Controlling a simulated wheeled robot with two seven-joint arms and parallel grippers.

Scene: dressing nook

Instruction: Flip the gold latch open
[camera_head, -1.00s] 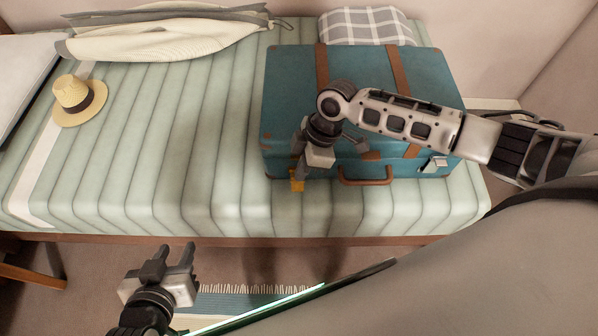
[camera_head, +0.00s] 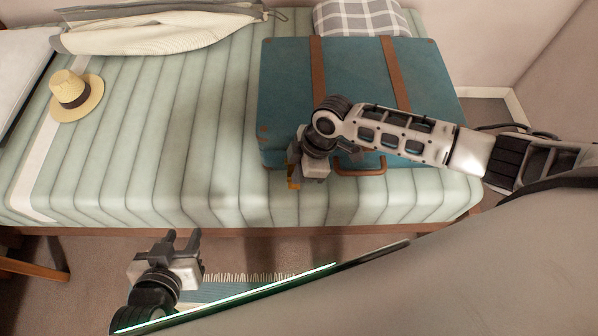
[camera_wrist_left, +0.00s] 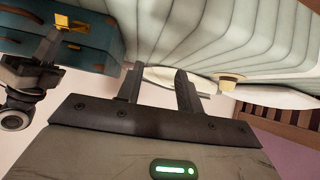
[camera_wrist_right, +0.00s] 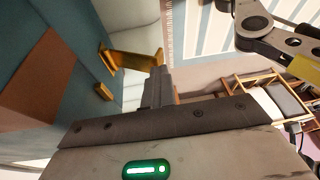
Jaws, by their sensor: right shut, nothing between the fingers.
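The teal suitcase (camera_head: 345,75) lies on the bed with its brown handle (camera_head: 360,168) on the front side. The gold latch (camera_head: 294,183) is at its front left, partly hidden behind my right gripper (camera_head: 296,166). In the right wrist view the latch plate (camera_wrist_right: 138,62) sticks out from the suitcase front, with a smaller gold catch (camera_wrist_right: 103,91) apart from it. My right gripper's shut, empty fingers (camera_wrist_right: 157,88) are close beside the plate; contact is unclear. The left wrist view also shows the latch (camera_wrist_left: 72,22). My left gripper (camera_head: 183,240) is open and empty, in front of the bed.
A straw hat (camera_head: 75,95) lies on the striped bed (camera_head: 175,130) at the left. A checked cushion (camera_head: 360,18) and a cream garment bag (camera_head: 150,38) are at the back. A fringed rug (camera_head: 245,283) lies on the floor. The bed's middle is clear.

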